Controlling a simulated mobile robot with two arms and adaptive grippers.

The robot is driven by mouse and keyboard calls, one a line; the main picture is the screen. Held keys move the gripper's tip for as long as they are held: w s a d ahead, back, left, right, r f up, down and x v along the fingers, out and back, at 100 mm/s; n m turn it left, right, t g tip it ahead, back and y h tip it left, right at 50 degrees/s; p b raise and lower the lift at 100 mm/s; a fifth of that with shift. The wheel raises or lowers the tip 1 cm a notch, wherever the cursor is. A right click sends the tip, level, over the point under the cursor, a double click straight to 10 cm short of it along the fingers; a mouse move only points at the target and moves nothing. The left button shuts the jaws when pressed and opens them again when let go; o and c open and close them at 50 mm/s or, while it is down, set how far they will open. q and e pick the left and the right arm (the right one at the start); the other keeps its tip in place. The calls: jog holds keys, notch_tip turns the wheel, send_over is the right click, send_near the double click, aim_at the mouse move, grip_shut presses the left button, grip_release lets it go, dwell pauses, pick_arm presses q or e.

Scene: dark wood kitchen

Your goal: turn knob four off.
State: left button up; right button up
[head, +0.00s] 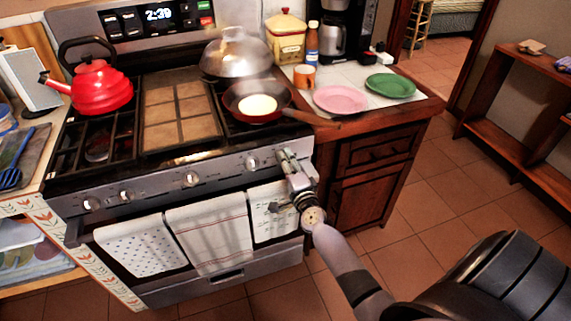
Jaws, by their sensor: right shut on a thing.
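The stove (225,172) has a row of knobs along its front panel. In the head view I see a far left knob (92,204), a second knob (125,195), a middle knob (191,179) and a knob further right (252,163). My right gripper (285,157) is at the right end of the panel, to the right of that last visible knob. It is shut on the right-end stove knob, which its fingers hide. I cannot read any knob's setting. My left gripper is not in view.
A red kettle (101,86) and a pan (257,116) with pale food stand on the stove. Towels, such as the striped towel (209,228), hang below the knobs. The right counter holds a pink plate (340,99) and a green plate (390,85).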

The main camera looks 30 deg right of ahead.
jog(key=shift+m, duration=0.5)
jog(key=o, duration=1.1)
jog(key=shift+o, duration=0.2)
jog(key=shift+s, duration=0.1)
jog(key=v, duration=1.2)
jog(key=shift+d, duration=0.1)
